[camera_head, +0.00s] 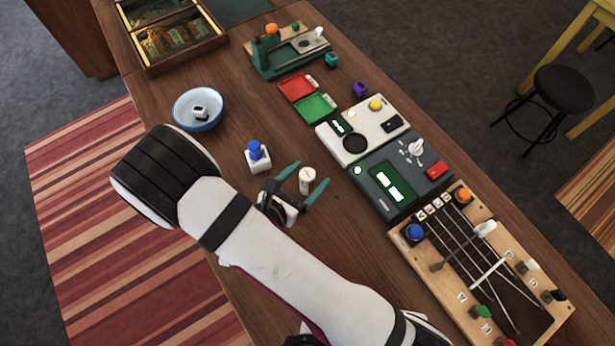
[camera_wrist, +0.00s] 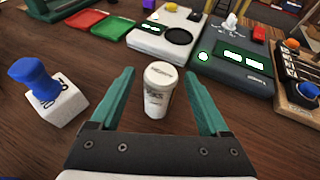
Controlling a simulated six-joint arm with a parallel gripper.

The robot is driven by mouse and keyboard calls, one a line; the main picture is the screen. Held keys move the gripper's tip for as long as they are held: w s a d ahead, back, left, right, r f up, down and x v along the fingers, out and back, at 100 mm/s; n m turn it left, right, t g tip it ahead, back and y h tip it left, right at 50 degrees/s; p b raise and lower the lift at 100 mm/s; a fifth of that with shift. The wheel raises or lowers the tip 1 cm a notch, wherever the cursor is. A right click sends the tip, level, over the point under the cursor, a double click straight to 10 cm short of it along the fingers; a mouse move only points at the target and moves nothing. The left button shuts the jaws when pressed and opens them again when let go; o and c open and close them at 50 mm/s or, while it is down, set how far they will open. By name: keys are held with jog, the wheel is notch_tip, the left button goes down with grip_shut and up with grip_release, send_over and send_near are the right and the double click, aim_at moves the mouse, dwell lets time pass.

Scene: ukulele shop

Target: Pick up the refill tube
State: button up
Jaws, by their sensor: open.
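A short white cylinder with a lid and small dark print, which looks like the refill tube (camera_head: 307,174), stands upright on the wooden table. It also shows in the wrist view (camera_wrist: 158,92), centred ahead between my two green fingers. My gripper (camera_head: 309,182) is open, with one finger on each side of the tube. In the wrist view my gripper (camera_wrist: 160,78) shows a gap between each finger and the tube. Nothing is held. The print on the tube is too small to read.
A white block with a blue knob (camera_head: 256,156) stands just left of the gripper. A blue bowl (camera_head: 174,112) is farther left. Red (camera_head: 297,86) and green (camera_head: 315,106) trays, a white scale (camera_head: 341,144) and a dark grey device (camera_head: 367,193) lie behind and right. A stringed board (camera_head: 453,290) is at right.

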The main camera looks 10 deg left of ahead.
jog(key=x, duration=0.3)
jog(key=shift+d+f, duration=0.1)
jog(key=shift+f, duration=0.1)
grip_shut()
